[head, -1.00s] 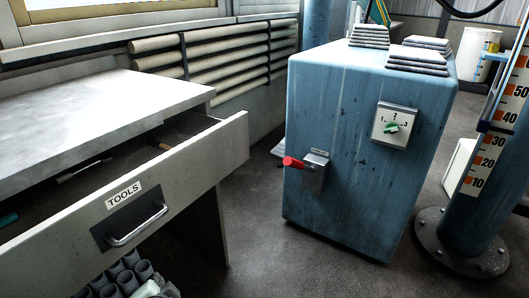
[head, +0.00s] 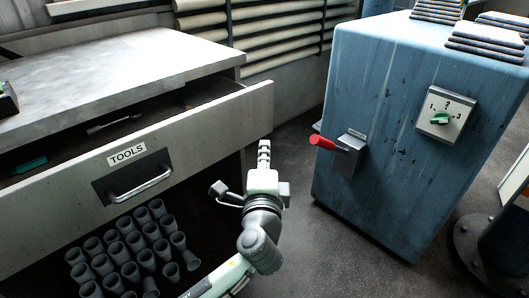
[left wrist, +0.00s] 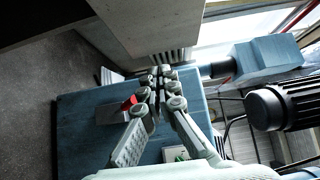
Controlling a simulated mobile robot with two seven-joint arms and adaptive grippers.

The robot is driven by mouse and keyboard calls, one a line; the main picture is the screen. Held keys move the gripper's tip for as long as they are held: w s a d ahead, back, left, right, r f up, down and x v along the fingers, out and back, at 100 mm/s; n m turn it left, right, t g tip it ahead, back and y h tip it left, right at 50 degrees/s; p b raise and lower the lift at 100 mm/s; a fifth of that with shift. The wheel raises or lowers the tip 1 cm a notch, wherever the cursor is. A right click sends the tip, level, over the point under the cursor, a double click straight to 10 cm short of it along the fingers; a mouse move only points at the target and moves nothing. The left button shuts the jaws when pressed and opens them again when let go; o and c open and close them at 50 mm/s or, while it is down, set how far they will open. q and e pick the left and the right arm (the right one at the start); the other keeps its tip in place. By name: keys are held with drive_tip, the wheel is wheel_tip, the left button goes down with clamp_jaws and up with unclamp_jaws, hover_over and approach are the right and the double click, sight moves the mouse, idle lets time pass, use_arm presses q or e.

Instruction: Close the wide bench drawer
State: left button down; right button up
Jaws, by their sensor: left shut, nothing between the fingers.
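The wide bench drawer (head: 215,130), labelled TOOLS, is pulled out from under the grey bench top (head: 110,75). Its metal handle (head: 140,182) is on a dark plate on the front panel. Several small items lie inside it. My left gripper (head: 264,146) is upright in front of the drawer front's right end, to the right of the handle. Its fingers are shut and empty. In the left wrist view its fingertips (left wrist: 161,75) meet just below a pale panel, likely the drawer front (left wrist: 150,30). I cannot tell whether they touch it. My right gripper is not in view.
A blue cabinet (head: 400,110) with a red lever (head: 325,143) and a green-knobbed dial (head: 441,118) stands to the right. Several grey tubes (head: 130,245) stand below the drawer. Open floor (head: 300,235) lies between bench and cabinet.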

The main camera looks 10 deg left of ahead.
use_arm(q)
approach(253, 120)
drive_tip(key=w+d, duration=0.3)
drive_tip(key=w, duration=0.1)
drive_tip(key=a, duration=0.1)
drive_tip(key=w+a, duration=0.1)
drive_tip(key=shift+w+a+p, duration=0.3)
drive_tip(key=shift+a, duration=0.1)
drive_tip(key=shift+w+a, duration=0.25)
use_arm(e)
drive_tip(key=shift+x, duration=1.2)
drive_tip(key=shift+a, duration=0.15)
use_arm(q)
drive_tip(key=shift+a, duration=0.15)
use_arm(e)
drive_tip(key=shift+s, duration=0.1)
